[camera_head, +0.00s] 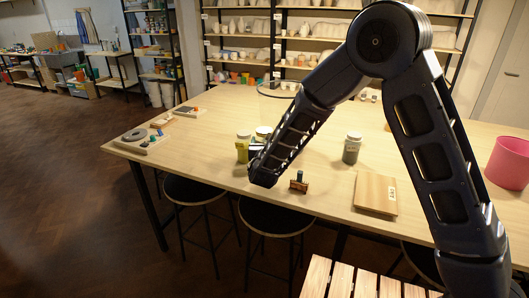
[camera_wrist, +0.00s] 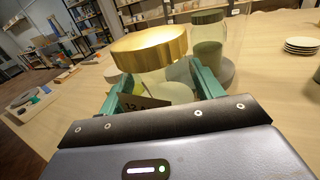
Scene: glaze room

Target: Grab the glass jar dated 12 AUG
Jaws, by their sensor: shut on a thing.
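A glass jar with a gold lid and pale yellow contents (camera_wrist: 165,82) stands between my gripper's green fingers (camera_wrist: 160,88) in the wrist view. Its tag starts with "12 A"; the rest of the text is hidden by the gripper. My gripper (camera_head: 254,149) is shut on this jar. In the head view the yellowish jar (camera_head: 242,146) is at the left of my gripper, near the table's front edge. I cannot tell whether it is clear of the table. A second glass jar with a dark lid (camera_wrist: 207,45) stands behind it in the wrist view.
The long wooden table (camera_head: 320,195) also holds a grey-green jar (camera_head: 351,148), a small stamp-like block (camera_head: 299,183), a wooden board (camera_head: 375,193) and a pink bucket (camera_head: 509,163). Stacked plates (camera_wrist: 301,45) show at right in the wrist view. Stools (camera_head: 275,217) stand along the front edge.

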